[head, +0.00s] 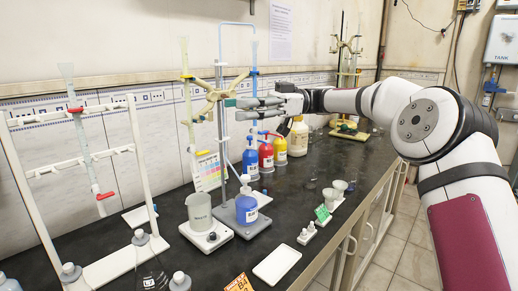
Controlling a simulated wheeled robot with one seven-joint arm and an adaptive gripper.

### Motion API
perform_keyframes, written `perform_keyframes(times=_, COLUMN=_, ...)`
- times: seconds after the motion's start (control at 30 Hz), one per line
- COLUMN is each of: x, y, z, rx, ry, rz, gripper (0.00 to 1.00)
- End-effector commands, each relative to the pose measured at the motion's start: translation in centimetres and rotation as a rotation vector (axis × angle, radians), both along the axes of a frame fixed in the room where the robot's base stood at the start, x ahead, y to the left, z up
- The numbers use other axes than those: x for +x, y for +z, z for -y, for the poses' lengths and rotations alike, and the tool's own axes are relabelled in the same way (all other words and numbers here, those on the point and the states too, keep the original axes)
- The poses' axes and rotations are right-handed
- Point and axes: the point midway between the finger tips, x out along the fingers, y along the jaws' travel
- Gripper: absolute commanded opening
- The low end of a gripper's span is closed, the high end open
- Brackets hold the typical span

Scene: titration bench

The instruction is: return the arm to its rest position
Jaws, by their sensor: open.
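My arm reaches in from the right side of the head view, stretched out over the bench. My gripper (237,108) is open, with its two fingers pointing left, one above the other. It is beside the burette stand (222,140), close to its clamp (217,92) and vertical tubes. I see nothing held between the fingers, but I cannot tell whether they touch the tube or stand.
Blue (250,160), red (266,156) and yellow (280,152) bottles stand below my gripper. A beaker (199,212) and a blue-filled flask (246,207) stand on plates. A white rack (135,165) is at left.

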Motion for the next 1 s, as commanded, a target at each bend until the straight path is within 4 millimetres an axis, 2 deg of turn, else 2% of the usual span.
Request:
perform_keyframes(times=0.37, x=1.4, y=6.6, z=-4.7, rx=0.097, ry=-0.305, rz=0.093, gripper=0.47)
perform_keyframes(times=0.5, x=2.6, y=10.1, z=-6.1, rx=0.130, ry=-0.518, rz=0.145, gripper=0.47)
perform_keyframes(times=0.6, x=3.8, y=12.9, z=-6.1, rx=0.137, ry=-0.736, rz=0.187, gripper=0.47)
perform_keyframes(times=0.67, x=4.5, y=14.3, z=-5.3, rx=0.128, ry=-0.880, rz=0.209, gripper=0.47)
perform_keyframes(times=0.77, x=5.2, y=15.8, z=-2.8, rx=0.091, ry=-1.116, rz=0.234, gripper=0.47)
perform_keyframes(times=0.87, x=5.1, y=16.2, z=1.1, rx=0.021, ry=-1.351, rz=0.237, gripper=0.47)
perform_keyframes(times=1.0, x=2.8, y=15.1, z=7.9, rx=-0.127, ry=-1.652, rz=0.197, gripper=0.47)
